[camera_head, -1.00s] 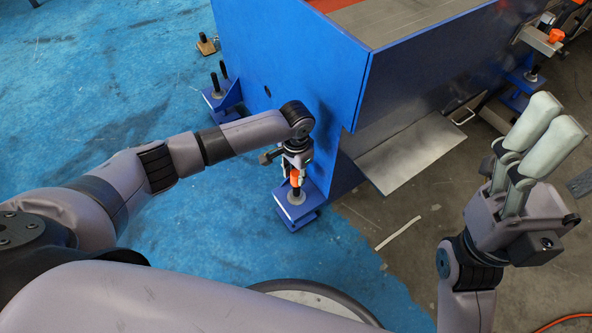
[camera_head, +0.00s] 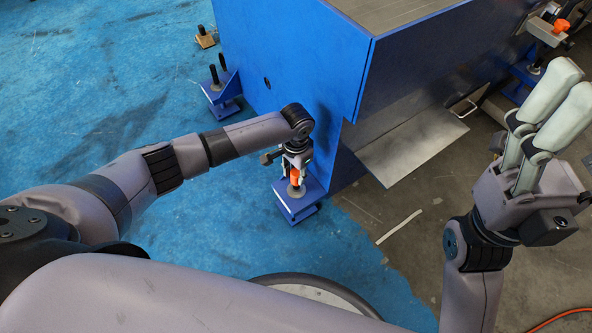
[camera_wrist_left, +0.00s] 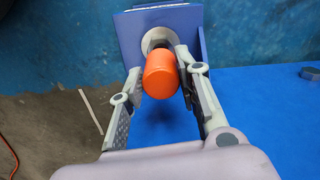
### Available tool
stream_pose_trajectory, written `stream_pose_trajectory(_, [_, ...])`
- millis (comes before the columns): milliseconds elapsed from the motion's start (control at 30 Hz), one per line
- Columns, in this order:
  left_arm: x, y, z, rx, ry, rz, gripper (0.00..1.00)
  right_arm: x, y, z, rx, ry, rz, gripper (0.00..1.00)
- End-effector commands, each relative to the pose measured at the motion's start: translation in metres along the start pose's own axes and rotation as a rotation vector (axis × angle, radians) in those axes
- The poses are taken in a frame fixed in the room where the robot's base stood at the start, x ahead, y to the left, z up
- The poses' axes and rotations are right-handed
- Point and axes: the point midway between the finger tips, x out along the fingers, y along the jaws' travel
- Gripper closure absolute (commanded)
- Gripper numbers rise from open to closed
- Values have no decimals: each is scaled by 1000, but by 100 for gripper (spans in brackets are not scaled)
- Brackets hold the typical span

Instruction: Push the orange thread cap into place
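The orange thread cap (camera_head: 294,177) is upright over the dark stud of the blue levelling foot (camera_head: 312,197) at the blue machine's corner. In the left wrist view the cap (camera_wrist_left: 161,74) sits between the fingertips of my left gripper (camera_wrist_left: 160,68), which appear to touch both its sides. Behind it a round grey pad (camera_wrist_left: 156,38) and the blue foot plate (camera_wrist_left: 130,31) show. The cap hides most of the stud, so I cannot tell how far it is seated. My right gripper (camera_head: 578,80) is raised and empty at the right; its finger gap is unclear.
The blue machine (camera_head: 310,75) stands just behind the foot. A grey metal plate (camera_head: 412,147) juts from its side. Another blue foot (camera_head: 222,95) and a small wooden block (camera_head: 205,40) are to the left. The blue floor at left is mostly clear.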

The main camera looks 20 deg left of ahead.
Motion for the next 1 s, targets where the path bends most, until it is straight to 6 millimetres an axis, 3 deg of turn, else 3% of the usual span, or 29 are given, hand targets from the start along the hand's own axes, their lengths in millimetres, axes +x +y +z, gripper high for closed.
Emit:
stream_pose_trajectory(267, [-1, 0, 0, -1, 0, 0, 49, 1, 0, -1, 0, 5, 2, 35])
stream_pose_trajectory(633, [-4, 0, 0, -1, 2, 0, 48, -1, 0, -2, 0, 2, 1, 35])
stream_pose_trajectory(767, [-21, -1, -1, -1, 4, 0, 48, -1, 0, -2, 0, 2, 1, 35])
stream_pose_trajectory(1000, [-72, 0, -1, 0, 5, -1, 48, -1, 0, -1, 1, 1, 1, 35])
